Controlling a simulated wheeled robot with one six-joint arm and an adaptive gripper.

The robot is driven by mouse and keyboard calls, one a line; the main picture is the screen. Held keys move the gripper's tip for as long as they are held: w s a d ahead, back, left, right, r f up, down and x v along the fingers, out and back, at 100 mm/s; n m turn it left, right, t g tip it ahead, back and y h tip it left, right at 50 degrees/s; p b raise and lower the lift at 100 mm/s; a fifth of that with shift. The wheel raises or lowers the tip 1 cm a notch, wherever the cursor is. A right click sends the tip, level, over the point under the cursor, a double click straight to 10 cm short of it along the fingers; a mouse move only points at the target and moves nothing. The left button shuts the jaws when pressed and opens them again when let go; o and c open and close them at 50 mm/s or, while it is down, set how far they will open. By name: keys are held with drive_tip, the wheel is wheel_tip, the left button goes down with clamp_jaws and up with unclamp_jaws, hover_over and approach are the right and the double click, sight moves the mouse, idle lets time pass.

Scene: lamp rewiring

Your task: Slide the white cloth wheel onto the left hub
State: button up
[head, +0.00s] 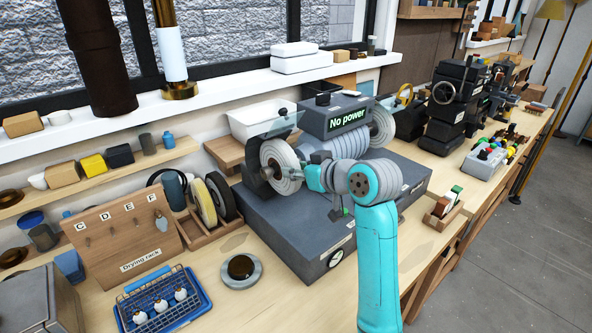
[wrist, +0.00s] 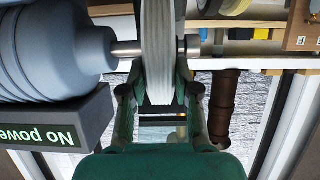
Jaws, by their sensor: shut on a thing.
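The white cloth wheel (head: 284,168) is upright at the left end of the grey polishing machine (head: 345,146). In the wrist view the wheel (wrist: 157,50) is edge-on between the fingers of my gripper (wrist: 160,94), which is shut on its rim. The left hub's metal shaft (wrist: 126,49) runs from the motor body to one face of the wheel, and a metal end piece (wrist: 188,46) shows past the other face. The wheel appears to be around the shaft; its centre is hidden, so I cannot tell how it seats. In the head view my gripper (head: 313,177) is at the wheel's right side.
The machine's display (head: 347,117) reads "No power". A second wheel (head: 382,124) is on its right end. Clear guards (head: 285,124) stand above. A wooden holder with discs (head: 213,202), a drying rack (head: 124,230) and a blue basket tray (head: 160,303) are to the left.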

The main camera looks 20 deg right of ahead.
drive_tip(key=o, duration=1.1)
drive_tip(key=shift+d, duration=0.1)
